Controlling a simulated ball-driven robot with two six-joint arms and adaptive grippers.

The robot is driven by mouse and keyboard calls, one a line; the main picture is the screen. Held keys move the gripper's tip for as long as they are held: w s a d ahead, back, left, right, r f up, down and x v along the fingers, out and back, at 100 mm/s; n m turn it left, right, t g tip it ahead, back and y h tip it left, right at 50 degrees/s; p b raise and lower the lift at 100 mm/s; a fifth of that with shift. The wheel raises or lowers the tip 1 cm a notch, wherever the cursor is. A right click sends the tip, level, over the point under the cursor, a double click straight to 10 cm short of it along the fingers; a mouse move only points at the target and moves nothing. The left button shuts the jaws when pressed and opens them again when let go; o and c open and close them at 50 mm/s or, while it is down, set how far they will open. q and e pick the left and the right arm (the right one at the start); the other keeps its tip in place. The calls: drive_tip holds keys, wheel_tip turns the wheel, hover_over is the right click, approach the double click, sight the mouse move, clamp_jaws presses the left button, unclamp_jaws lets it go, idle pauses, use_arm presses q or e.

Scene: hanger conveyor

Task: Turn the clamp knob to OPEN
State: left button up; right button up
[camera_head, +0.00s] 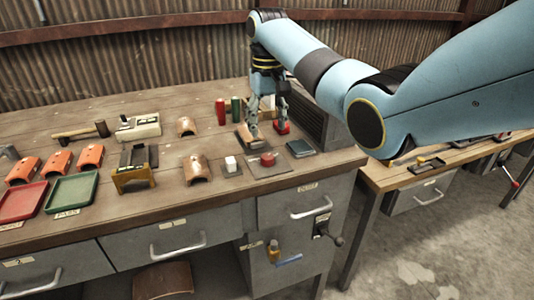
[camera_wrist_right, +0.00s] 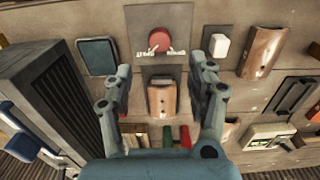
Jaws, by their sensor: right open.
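A round red knob (camera_head: 267,160), which I take as the clamp knob, sits on a grey plate on the bench. It shows in the right wrist view (camera_wrist_right: 160,39), with small white labels beside it too blurred to read. A copper-brown curved piece (camera_wrist_right: 162,97) sits in a dark holder behind the knob. My right gripper (camera_wrist_right: 160,93) is open; its fingers stand on either side of that piece, apart from the knob. In the head view the right gripper (camera_head: 266,118) points down over the bench. My left gripper is not in view.
A dark square pad (camera_head: 299,148) and a white block (camera_head: 231,165) flank the knob. Red (camera_head: 220,111) and green (camera_head: 236,108) cylinders stand behind. A dark ribbed box (camera_head: 310,115) stands close on the right. Curved tiles and trays fill the left.

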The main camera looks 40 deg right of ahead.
sight(267, 157)
wheel_tip(267, 157, down, 9)
drive_tip(key=shift+f, duration=0.1)
idle(0.3)
drive_tip(key=c, duration=1.2)
drive_tip(key=shift+o, duration=0.2)
